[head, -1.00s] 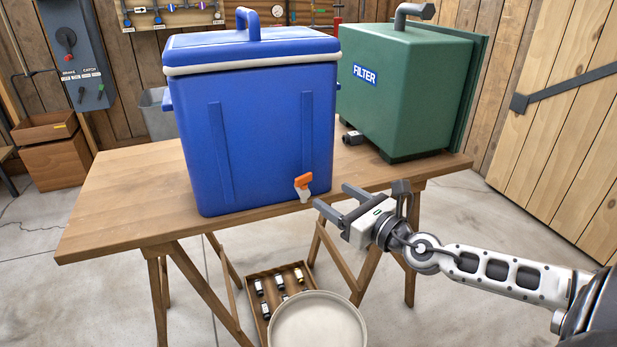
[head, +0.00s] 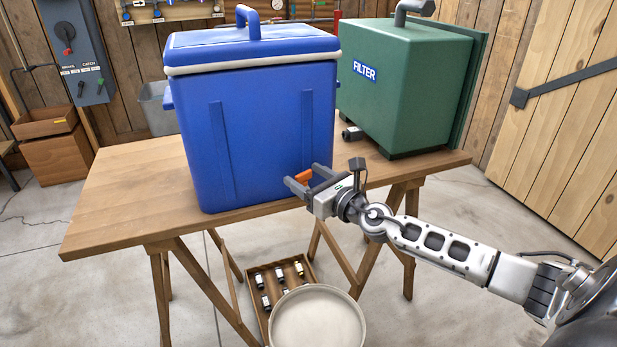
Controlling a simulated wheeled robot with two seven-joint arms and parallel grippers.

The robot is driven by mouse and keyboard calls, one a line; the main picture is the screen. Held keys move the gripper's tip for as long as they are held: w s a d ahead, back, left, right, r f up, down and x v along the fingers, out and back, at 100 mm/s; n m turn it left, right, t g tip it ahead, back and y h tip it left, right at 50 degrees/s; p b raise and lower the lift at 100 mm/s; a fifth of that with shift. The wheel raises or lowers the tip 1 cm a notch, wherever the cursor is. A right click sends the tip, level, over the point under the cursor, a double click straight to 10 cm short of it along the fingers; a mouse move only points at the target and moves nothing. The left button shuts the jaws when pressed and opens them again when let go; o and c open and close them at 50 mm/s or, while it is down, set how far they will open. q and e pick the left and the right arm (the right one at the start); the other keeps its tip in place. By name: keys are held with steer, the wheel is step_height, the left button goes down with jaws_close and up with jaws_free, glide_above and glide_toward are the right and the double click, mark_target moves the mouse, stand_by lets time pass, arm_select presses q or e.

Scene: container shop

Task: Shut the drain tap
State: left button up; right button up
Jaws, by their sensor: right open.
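A blue cooler box (head: 255,125) with a lid and top handle stands on the wooden table. The drain tap's orange lever (head: 304,175) shows low on the cooler's front, near its right corner. My right gripper (head: 303,178) is open, with its two fingers on either side of the orange lever. I cannot tell whether the fingers touch it. The tap's pale spout is hidden behind the gripper. My left gripper is not in view.
A green filter box (head: 410,95) stands at the table's (head: 125,190) back right. A round pale basin (head: 318,318) and a wooden tray (head: 258,308) with several small fittings are below the table's front edge. The table's left end is clear.

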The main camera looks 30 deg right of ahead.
steer(key=c, duration=1)
steer(key=h+p, duration=0.1)
steer(key=p, duration=0.1)
steer(key=shift+r+m+p, duration=0.4)
steer(key=shift+a+r+m+h+p, duration=0.15)
steer(key=shift+m+h+p, duration=0.2)
steer(key=shift+p, duration=0.55)
steer(key=m+h+p, duration=0.1)
steer(key=h+p, duration=0.2)
steer(key=shift+a+m, duration=0.15)
steer(key=shift+m, duration=0.1)
steer(key=shift+f+m+h+p, duration=0.5)
steer(key=shift+m+h, duration=0.3)
steer(key=shift+h, duration=0.25)
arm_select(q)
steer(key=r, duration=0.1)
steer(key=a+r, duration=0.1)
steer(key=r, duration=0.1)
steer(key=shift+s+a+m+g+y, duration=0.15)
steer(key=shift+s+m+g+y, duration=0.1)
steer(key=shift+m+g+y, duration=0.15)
arm_select(e)
steer(key=o, duration=1)
